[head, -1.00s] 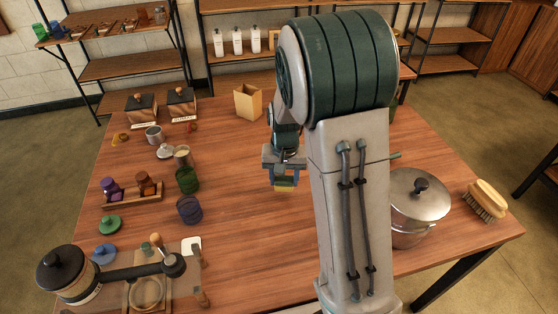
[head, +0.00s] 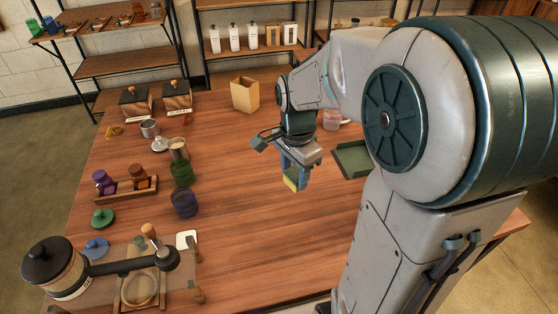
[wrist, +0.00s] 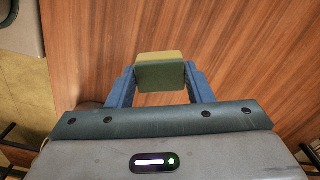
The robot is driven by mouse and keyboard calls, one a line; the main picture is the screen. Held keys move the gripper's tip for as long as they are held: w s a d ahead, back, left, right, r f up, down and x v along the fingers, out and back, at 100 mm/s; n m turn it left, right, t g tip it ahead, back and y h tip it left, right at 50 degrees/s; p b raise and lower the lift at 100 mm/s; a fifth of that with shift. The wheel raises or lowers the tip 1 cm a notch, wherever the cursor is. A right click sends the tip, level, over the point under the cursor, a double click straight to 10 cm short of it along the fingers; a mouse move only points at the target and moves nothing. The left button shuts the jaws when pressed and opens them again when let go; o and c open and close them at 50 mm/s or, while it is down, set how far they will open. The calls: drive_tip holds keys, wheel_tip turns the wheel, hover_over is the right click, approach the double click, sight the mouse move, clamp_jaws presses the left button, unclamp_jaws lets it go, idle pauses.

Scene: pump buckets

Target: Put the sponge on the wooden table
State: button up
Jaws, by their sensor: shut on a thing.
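The sponge, yellow with a green side, is held between the blue fingers of my gripper (head: 295,178). In the head view the sponge (head: 291,185) shows as a small yellow edge below the fingers. In the wrist view the sponge (wrist: 160,74) sits squarely between the fingertips. My gripper is shut on it and points down over the wooden table (head: 250,235). The sponge appears to be above the tabletop, though the exact gap is hard to tell.
A green tray (head: 352,160) lies right of my gripper. A tan paper bag (head: 245,96) stands behind. Left are a dark blue jar (head: 185,203), a green jar (head: 181,173) and a bottle rack (head: 124,190). The table's middle is clear. My arm hides the right side.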

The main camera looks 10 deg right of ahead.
drive_tip(key=w+f, duration=0.2)
drive_tip(key=w, duration=0.1)
drive_tip(key=w+f, duration=0.2)
drive_tip(key=w, duration=0.2)
drive_tip(key=w+f, duration=0.2)
drive_tip(key=w, duration=0.1)
drive_tip(key=shift+w+a+f, duration=0.2)
drive_tip(key=shift+w+f, duration=0.1)
drive_tip(key=shift+w, duration=0.1)
drive_tip(key=shift+f, duration=2)
drive_tip(key=shift+f, duration=0.25)
drive_tip(key=o, duration=0.9)
drive_tip(key=shift+r, duration=0.1)
drive_tip(key=shift+o, duration=0.2)
